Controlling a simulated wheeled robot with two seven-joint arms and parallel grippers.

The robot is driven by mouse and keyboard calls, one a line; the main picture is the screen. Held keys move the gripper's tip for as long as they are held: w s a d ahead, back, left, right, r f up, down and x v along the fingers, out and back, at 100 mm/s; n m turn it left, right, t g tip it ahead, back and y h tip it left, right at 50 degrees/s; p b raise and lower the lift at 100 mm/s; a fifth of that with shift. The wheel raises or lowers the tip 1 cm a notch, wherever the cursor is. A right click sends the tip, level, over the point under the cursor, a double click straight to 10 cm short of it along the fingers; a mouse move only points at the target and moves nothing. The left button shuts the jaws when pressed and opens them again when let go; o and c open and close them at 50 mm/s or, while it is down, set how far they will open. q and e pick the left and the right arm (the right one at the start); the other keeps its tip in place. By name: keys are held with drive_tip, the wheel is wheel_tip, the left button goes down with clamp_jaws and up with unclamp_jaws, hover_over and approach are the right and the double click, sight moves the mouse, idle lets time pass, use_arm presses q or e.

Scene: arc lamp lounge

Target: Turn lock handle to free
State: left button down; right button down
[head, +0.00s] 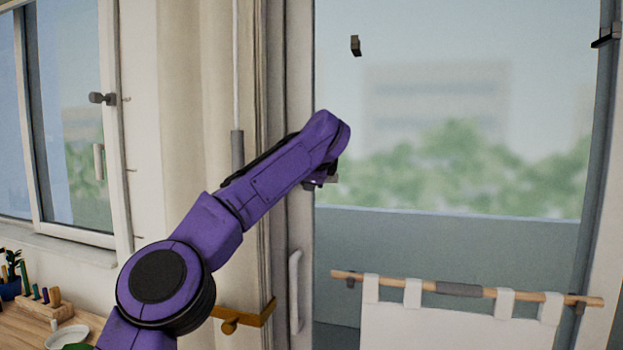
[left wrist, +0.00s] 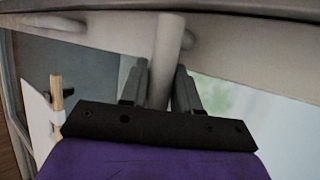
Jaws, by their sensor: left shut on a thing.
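The lock handle (left wrist: 167,45) is a pale grey bar standing out from the white door frame in the left wrist view. My left gripper (left wrist: 160,80) has its two dark fingers on either side of the bar and is shut on it. The bar points down the picture, between the fingers. In the head view my left gripper (head: 322,183) is at the white frame upright beside the big glass pane. The purple arm hides most of it and the handle there. My right gripper is in neither view.
A white pull handle (head: 295,291) is lower on the same frame. A wooden rail (head: 398,282) with a white cloth (head: 432,331) crosses the glass at right. A curtain (head: 187,120) hangs left of the frame. A brass-coloured bracket (head: 243,318) is below the arm.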

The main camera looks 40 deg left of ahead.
use_arm(q)
drive_tip(key=c, duration=0.9)
unclamp_jaws()
drive_tip(key=shift+s+d+r, duration=0.2)
drive_tip(key=shift+d, duration=0.05)
drive_tip(key=b+v, duration=0.2)
drive_tip(key=v, duration=0.7)
drive_tip(key=shift+s+d+r, duration=0.15)
drive_tip(key=shift+s+r, duration=0.1)
drive_tip(key=shift+s, duration=0.05)
